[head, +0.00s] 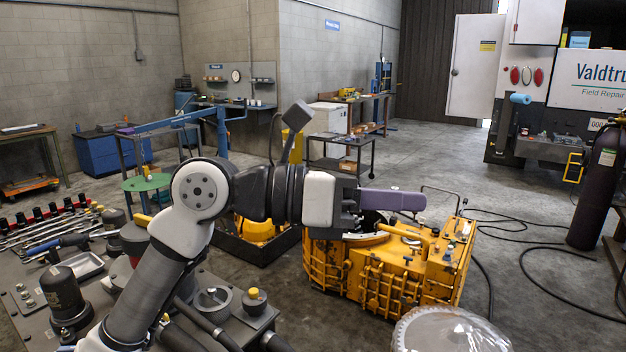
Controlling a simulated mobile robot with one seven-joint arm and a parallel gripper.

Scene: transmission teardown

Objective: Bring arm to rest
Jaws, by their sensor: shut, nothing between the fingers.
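My arm reaches up from the lower left and bends to the right across the middle of the head view. My gripper (408,200) is at its right end, with purple fingers that are shut and hold nothing. It is in front of or above the yellow transmission housing (385,268); the exact gap cannot be told. The housing stands on the floor right of centre. My forearm and gripper hide part of its top left.
A grey bench (25,275) with wrenches and dark cylinders is at the lower left. A round clear-topped part (450,332) is at the bottom right. A dark gas cylinder (595,190) stands at the right. Hoses (540,262) lie on the floor. Open floor extends behind the housing.

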